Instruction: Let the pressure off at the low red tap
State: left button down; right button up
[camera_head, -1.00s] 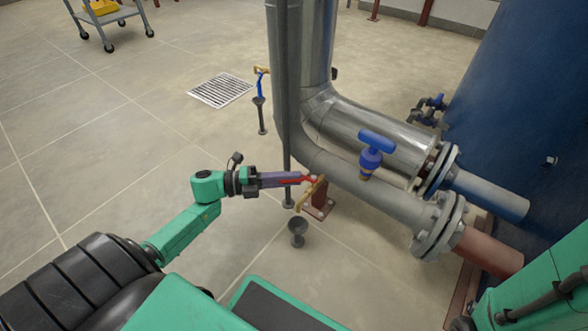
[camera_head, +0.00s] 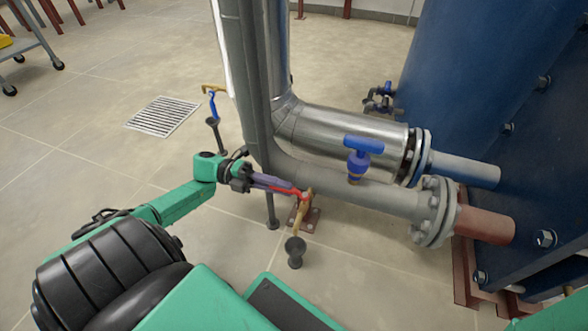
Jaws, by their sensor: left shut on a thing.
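The low red tap is a small brass tap (camera_head: 303,212) with a red lever (camera_head: 298,193), beside the foot of the grey pipe. My left gripper (camera_head: 288,189) comes in from the left and is shut on the red lever. The fingers cover part of the lever. A dark funnel (camera_head: 295,247) stands on the floor below the brass spout. No flow from the spout can be made out. My right gripper is out of view.
A grey pipe (camera_head: 385,198) with a blue-handled valve (camera_head: 361,156) runs right to the blue exchanger (camera_head: 485,80). A thin dark upright pipe (camera_head: 262,150) stands close to my left gripper. Another tap with a blue lever (camera_head: 212,104) and a floor grate (camera_head: 163,117) lie behind. Open floor lies left.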

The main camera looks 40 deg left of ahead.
pick_arm(q)
jog(key=shift+w+g, duration=0.15)
jog(key=shift+g, duration=0.15)
jog(key=c, duration=0.8)
grip_release()
jog(key=shift+a, duration=0.5)
jog(key=b+v, duration=0.5)
jog(key=v, duration=0.8)
jog(key=shift+s+a+b, duration=0.2)
jog(key=shift+a+b, duration=0.05)
jog(key=shift+b, duration=0.05)
